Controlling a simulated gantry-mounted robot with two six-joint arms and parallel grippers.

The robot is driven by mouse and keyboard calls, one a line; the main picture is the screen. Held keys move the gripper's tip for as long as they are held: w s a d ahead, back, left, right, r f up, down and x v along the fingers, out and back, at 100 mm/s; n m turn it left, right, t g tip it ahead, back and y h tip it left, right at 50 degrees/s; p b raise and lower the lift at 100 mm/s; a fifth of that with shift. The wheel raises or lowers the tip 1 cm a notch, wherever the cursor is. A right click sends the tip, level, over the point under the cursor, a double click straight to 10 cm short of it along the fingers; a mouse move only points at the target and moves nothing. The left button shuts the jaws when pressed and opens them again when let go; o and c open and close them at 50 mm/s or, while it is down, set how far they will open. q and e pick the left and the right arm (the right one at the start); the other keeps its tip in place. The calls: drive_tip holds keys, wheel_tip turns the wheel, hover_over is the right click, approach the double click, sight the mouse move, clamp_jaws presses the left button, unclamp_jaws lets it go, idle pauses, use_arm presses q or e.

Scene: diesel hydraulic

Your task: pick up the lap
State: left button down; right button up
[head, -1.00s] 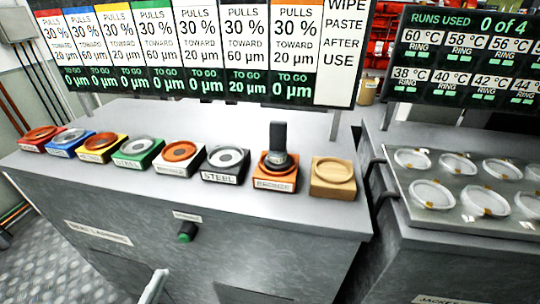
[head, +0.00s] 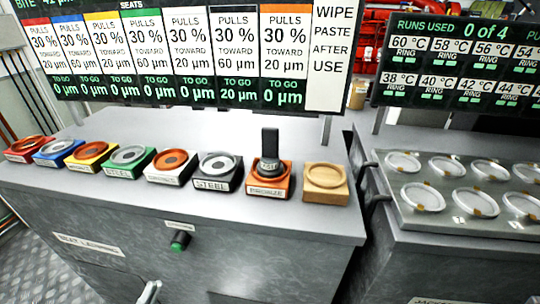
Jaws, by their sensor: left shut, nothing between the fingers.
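The lap (head: 269,153), a dark grey tool with an upright flat handle and a round base, stands on the orange block (head: 268,188), labelled BRONZE, near the right end of the row. My left gripper (head: 150,290) shows only as a pale tip at the bottom edge, in front of the bench and well below and left of the lap. It is shut and empty, apart from everything on the bench. My right gripper is not clearly in view.
Several coloured seat blocks (head: 171,166) stand left of the lap. A wooden block (head: 326,183) with a round recess is close on its right. A signboard (head: 200,55) stands behind. A tray of rings (head: 455,215) is on the right bench.

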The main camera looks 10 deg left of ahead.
use_arm(q)
drive_tip(key=shift+c, duration=1.6)
unclamp_jaws()
